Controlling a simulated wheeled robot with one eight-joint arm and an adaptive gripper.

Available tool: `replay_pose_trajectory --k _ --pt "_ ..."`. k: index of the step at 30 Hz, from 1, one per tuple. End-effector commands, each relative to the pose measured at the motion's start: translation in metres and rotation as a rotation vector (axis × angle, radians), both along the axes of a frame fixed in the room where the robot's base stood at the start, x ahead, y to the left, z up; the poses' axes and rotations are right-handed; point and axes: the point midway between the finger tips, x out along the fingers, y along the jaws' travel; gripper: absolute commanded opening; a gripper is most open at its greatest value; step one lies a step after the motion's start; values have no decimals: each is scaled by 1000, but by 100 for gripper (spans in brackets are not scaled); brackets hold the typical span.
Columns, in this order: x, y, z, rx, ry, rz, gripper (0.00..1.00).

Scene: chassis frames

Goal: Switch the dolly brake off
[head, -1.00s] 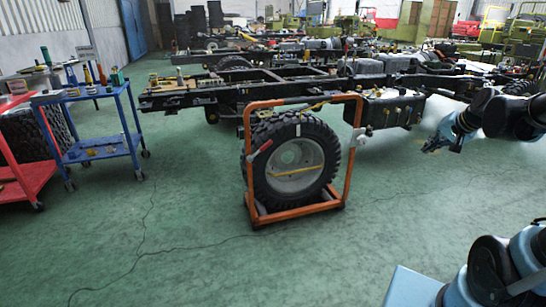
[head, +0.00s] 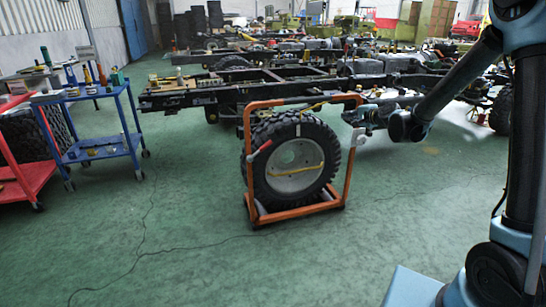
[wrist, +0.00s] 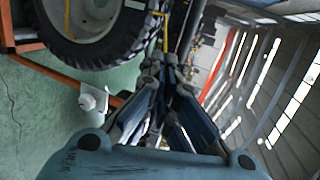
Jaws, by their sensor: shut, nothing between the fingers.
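The dolly is an upright orange tube frame (head: 347,177) holding a large black tyre (head: 330,150) with a grey rim. On its left post is a lever with a red end (head: 265,146) and a pale lower part. A small white fitting (head: 357,138) sits on the right post; what seems to be the same white fitting shows left of the fingers in the wrist view (wrist: 93,100). I cannot tell which one is the brake. My gripper (head: 352,116) is shut and empty near the upper right post, just above the white fitting. Contact is unclear.
A yellow strap (head: 295,171) crosses the wheel. Long truck chassis frames (head: 200,99) stand close behind the dolly. A blue trolley (head: 105,147) with tools and a red cart (head: 25,183) stand at the left. The green floor in front is clear.

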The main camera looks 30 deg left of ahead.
Motion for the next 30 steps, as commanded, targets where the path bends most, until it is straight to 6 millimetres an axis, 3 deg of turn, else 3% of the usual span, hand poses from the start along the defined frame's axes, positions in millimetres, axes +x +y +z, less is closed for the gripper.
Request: replay_pose_trajectory --k 3,15,24,30 --pt "2 41 -17 89 37 -10 0" --pt "-14 153 -92 377 207 -60 0" --pt "-49 215 -170 576 366 -105 0" --pt "-81 243 -230 692 480 -141 0"
